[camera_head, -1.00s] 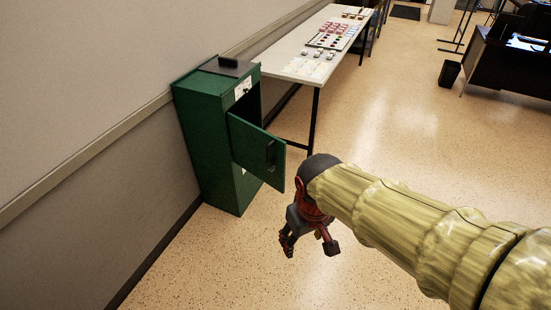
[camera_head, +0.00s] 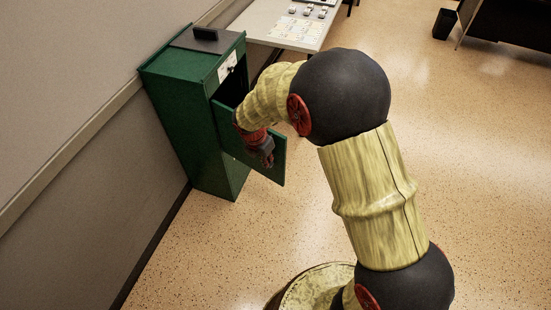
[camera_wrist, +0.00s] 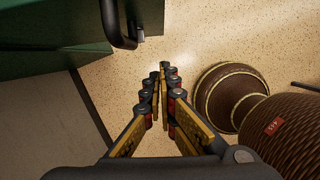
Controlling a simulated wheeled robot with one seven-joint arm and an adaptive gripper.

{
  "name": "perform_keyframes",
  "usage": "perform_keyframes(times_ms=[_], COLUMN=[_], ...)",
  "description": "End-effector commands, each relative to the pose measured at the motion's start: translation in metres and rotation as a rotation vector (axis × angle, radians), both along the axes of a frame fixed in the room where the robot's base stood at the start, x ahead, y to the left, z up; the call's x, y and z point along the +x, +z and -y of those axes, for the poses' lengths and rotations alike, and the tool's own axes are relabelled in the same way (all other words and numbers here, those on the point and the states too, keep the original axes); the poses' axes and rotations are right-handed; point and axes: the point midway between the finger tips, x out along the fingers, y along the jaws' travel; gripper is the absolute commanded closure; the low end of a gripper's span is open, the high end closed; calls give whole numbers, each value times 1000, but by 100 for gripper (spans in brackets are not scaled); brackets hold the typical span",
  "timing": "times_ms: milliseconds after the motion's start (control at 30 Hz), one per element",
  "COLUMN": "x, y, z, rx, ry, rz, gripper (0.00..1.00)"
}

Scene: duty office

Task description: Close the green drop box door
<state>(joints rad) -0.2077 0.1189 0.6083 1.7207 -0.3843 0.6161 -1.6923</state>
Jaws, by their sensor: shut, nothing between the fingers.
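The green drop box (camera_head: 185,105) stands against the wall in the head view. Its green door (camera_head: 272,165) hangs open, swung outward to the right, and part of the opening shows dark behind it. My gripper (camera_head: 266,160) is shut and empty, and in the head view it overlaps the door's outer face; I cannot tell whether it touches. In the wrist view my gripper (camera_wrist: 164,80) points at the floor, with the door's black handle (camera_wrist: 122,30) above and to the left, apart from the fingertips. My wrist hides the handle in the head view.
A white table (camera_head: 290,28) with small items stands behind the box. A black bin (camera_head: 445,23) and a dark desk (camera_head: 510,25) are at the far right. The wall (camera_head: 60,80) runs along the left.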

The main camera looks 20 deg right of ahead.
Motion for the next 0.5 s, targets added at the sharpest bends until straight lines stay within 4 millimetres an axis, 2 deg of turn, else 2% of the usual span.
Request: perform_keyframes(times_ms=[133, 267, 500], x=[1, 2, 9], y=[-4, -19, -65], z=[1, 3, 12], rx=[-7, -7, -7], ry=[47, 46, 43], rz=[-9, -10, -11], gripper=[100, 100, 100])
